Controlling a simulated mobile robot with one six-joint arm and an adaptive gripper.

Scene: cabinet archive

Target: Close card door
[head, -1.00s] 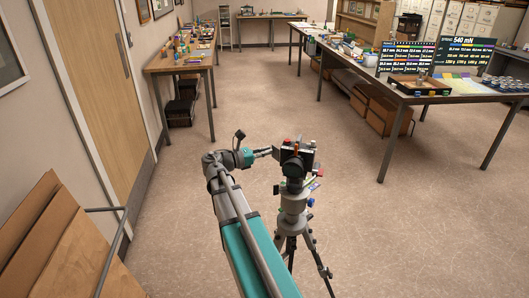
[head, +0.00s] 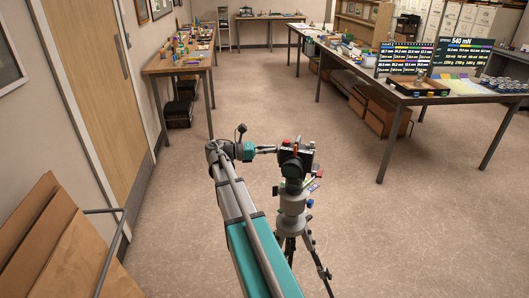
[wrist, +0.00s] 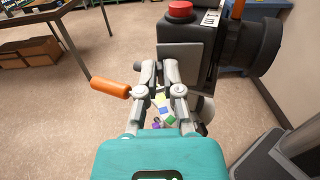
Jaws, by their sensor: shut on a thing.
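A black camera (head: 297,155) with a red button on top stands on a grey tripod (head: 292,203). In the wrist view the camera body (wrist: 217,30) fills the upper right, its lens pointing right. My gripper (head: 274,150) is at the camera's left side in the head view. In the wrist view my gripper (wrist: 170,68) has its two fingers close together at the grey card door (wrist: 188,55) on the camera's near side. They look shut on it, though the fingertips partly hide the contact. The door looks close to flush with the body.
An orange handle (wrist: 110,87) sticks out left, below the camera. Small coloured pieces (wrist: 163,108) show beneath the fingers. A long workbench (head: 440,97) stands at right and a narrower bench (head: 180,65) at back left. Open floor surrounds the tripod.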

